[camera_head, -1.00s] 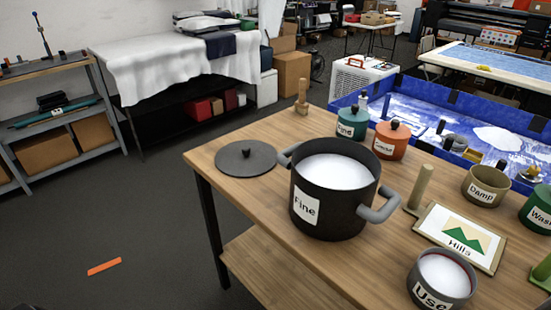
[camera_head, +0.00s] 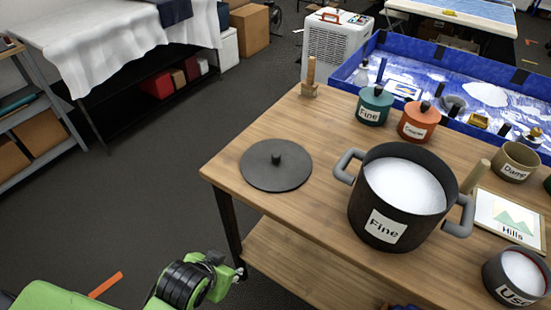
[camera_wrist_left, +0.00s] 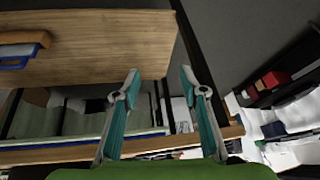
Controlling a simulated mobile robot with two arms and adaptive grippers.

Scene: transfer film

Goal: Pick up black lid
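The black lid (camera_head: 276,165) lies flat on the left part of the wooden table, knob up. It sits left of the black pot (camera_head: 403,195) labelled "Fine", which is full of white grains, and does not touch it. My left gripper (camera_head: 238,273) is low in front of the table's left corner, below and left of the lid and apart from it. In the left wrist view its two teal fingers (camera_wrist_left: 160,78) are spread with nothing between them. The lid does not show in that view. My right gripper is not seen.
Green (camera_head: 374,105) and orange (camera_head: 417,120) lidded pots stand behind the black pot. A wooden peg (camera_head: 309,77) stands at the back edge. A picture card (camera_head: 507,215) and small pots crowd the right. The table edge (camera_head: 262,206) lies between my gripper and the lid.

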